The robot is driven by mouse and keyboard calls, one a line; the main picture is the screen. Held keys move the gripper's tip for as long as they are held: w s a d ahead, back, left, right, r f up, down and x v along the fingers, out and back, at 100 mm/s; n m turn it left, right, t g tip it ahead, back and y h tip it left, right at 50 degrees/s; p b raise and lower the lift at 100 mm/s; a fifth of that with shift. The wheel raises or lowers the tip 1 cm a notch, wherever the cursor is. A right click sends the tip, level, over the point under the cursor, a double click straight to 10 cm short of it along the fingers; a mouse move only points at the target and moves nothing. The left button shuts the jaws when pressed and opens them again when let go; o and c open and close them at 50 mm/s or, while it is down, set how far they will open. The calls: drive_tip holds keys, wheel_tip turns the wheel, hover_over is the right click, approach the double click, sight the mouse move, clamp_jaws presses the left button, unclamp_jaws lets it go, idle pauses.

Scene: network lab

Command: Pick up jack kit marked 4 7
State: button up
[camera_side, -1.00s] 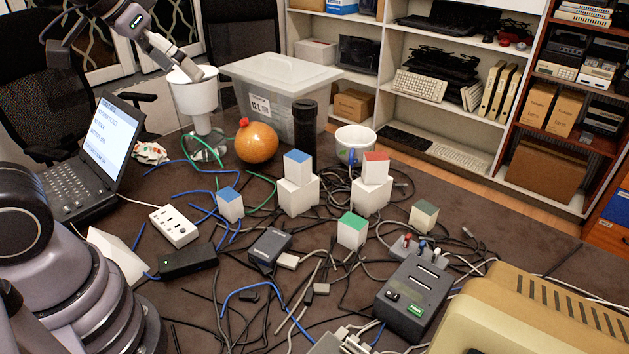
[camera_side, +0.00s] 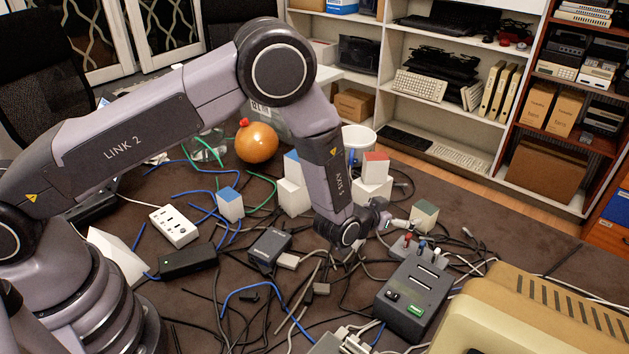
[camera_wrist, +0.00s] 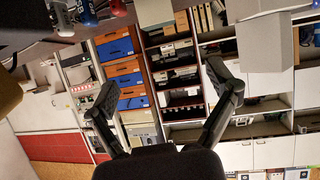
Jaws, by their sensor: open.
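No marking "4 7" is legible, so I cannot tell which thing is the jack kit. Small white boxes with coloured tops stand on the dark table in the side view: a blue-topped one (camera_side: 230,205), a red-topped one (camera_side: 375,168) on a larger box, and a grey-green-topped one (camera_side: 424,214). Another blue-topped box (camera_side: 292,165) is partly behind my arm. My gripper (camera_side: 388,221) is low over the table, left of the grey-green-topped box. In the wrist view my gripper (camera_wrist: 163,78) has its fingers wide apart with nothing between them. A pale box (camera_wrist: 265,42) hangs inverted at upper right there.
A dark device with slots (camera_side: 413,295) and upright coloured plugs are close to my gripper. Cables cover much of the table. Shelves (camera_side: 440,110) are behind.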

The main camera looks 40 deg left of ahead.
sight(427, 206)
drive_tip(key=x, duration=0.9)
drive_tip(key=f+x, duration=0.1)
drive_tip(key=x, duration=0.4)
drive_tip(key=shift+s, duration=0.15)
drive_tip(key=shift+r, duration=0.1)
drive_tip(key=c, duration=1.3)
drive_tip(key=shift+r, duration=0.1)
